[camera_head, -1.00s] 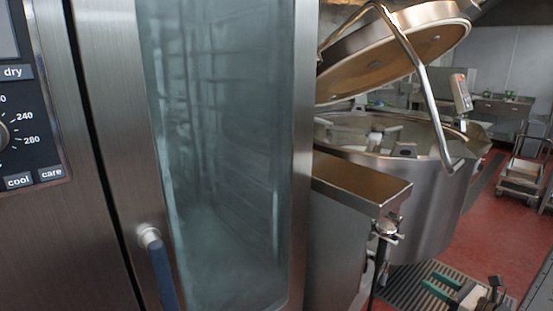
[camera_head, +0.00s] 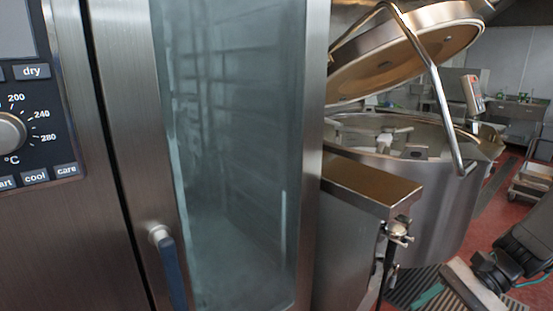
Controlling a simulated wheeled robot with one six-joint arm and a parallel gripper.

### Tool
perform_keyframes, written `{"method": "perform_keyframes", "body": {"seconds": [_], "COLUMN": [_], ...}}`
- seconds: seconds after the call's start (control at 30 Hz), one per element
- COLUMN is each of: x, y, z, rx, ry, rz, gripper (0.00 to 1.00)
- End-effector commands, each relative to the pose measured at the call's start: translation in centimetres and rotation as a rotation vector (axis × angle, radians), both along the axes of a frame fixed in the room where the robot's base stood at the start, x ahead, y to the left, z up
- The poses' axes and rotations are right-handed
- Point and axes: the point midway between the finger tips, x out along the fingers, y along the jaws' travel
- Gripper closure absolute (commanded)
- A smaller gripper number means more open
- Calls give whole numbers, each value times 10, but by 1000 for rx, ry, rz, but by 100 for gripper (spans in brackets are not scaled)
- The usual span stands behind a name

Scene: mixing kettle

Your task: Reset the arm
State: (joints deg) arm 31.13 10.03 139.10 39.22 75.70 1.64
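Part of my arm (camera_head: 520,252), with black and grey links, reaches in from the lower right. Thin green edges show beside it, low over the floor grating, and may belong to my gripper. The fingertips are not clear, so I cannot tell whether it is open or shut, and I see nothing held. The large steel mixing kettle (camera_head: 440,200) stands behind the arm. Its round lid (camera_head: 410,50) is tilted up and open, with a bent tubular handle (camera_head: 435,85) in front. Mixer parts (camera_head: 385,140) show inside the kettle.
A steel oven with a glass door (camera_head: 230,150) and blue handle (camera_head: 172,270) fills the left, close to me. A steel box (camera_head: 370,185) with a tap (camera_head: 398,233) stands between oven and kettle. Red floor (camera_head: 500,205) and a cart (camera_head: 530,185) lie at right.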

Motion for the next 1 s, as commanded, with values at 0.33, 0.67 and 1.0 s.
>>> {"method": "perform_keyframes", "body": {"seconds": [0.33,0.67,1.0], "x": [-65,-99,-108], "y": [6,9,29], "z": [57,112,134], "rx": [-455,-785,-823], "ry": [-261,-554,-703], "rz": [549,854,909], "gripper": [55,55,55]}}
